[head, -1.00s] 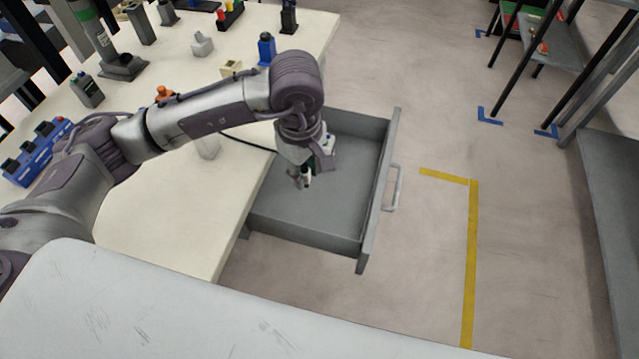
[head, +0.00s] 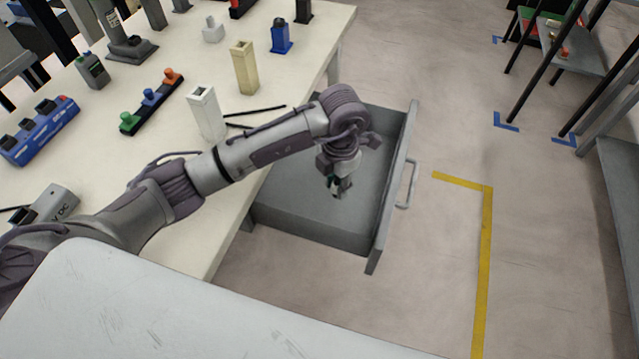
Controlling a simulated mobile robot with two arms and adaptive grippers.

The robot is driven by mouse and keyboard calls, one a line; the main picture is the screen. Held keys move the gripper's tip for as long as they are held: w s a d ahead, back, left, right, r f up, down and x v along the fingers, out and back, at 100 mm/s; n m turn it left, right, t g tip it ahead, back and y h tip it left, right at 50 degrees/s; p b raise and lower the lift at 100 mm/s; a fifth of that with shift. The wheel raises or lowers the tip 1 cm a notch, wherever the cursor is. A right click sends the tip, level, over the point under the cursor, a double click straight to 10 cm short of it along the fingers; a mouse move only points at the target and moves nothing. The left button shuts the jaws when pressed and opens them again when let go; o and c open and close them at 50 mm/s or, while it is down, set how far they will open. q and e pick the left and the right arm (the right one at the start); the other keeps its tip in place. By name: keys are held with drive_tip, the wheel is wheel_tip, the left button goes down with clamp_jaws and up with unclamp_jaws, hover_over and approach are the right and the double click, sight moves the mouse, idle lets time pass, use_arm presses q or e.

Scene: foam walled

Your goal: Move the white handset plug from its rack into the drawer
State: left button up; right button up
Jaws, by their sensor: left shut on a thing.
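My left gripper (head: 340,189) hangs pointing down over the open grey drawer (head: 300,220), inside its walls as seen from above. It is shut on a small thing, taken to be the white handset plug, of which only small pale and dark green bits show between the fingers. I cannot tell its height above the drawer floor. The visible drawer floor looks bare. A white upright holder (head: 207,115) with an open top stands on the table; it may be the plug's rack. My right gripper is not in view.
The cream table (head: 130,190) holds a cream holder (head: 245,70), a blue block (head: 281,37), a black rack of coloured knobs (head: 150,100) and a blue rack (head: 40,130). Thin black cable pieces (head: 260,111) lie near the drawer. The floor right of the drawer is clear.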

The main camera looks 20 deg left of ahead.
use_arm(q)
drive_tip(key=a+f, duration=0.1)
drive_tip(key=w+a+f, duration=0.1)
drive_tip(key=a, duration=0.1)
drive_tip(key=w+a+f, duration=0.1)
drive_tip(key=a, duration=0.1)
drive_tip(key=shift+w+a+f, duration=0.1)
drive_tip(key=shift+w+f, duration=0.15)
drive_tip(key=shift+f, duration=2)
drive_tip(key=shift+f, duration=0.2)
drive_tip(key=o, duration=1)
drive_tip(key=shift+r, duration=0.2)
wheel_tip(320, 180, up, 12)
drive_tip(key=shift+r, duration=0.1)
drive_tip(key=shift+p, duration=0.3)
